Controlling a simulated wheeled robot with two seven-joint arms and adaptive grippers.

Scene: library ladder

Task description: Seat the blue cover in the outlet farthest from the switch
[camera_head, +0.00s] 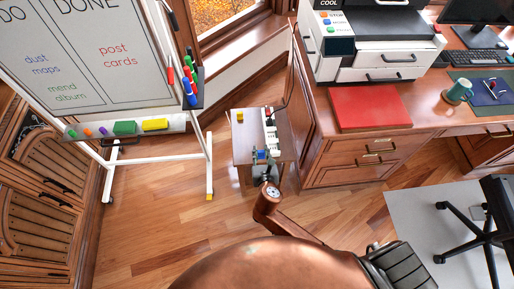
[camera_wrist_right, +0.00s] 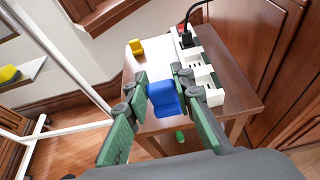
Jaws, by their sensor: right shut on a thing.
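A white power strip (camera_head: 270,133) lies along the right side of a small wooden table; it also shows in the right wrist view (camera_wrist_right: 208,76). A black plug with a cord (camera_wrist_right: 186,39) is at its far end. My right gripper (camera_head: 263,158) is shut on the blue cover (camera_wrist_right: 163,98), held between its fingertips beside the strip's near end. The cover also shows in the head view (camera_head: 261,154). A finger hides part of the strip. I cannot make out the switch clearly. My left gripper is not in view.
A yellow cover (camera_wrist_right: 135,47) stands on the table's far left part. The desk cabinet (camera_head: 340,150) stands close on the right, the whiteboard's white leg (camera_head: 209,165) on the left.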

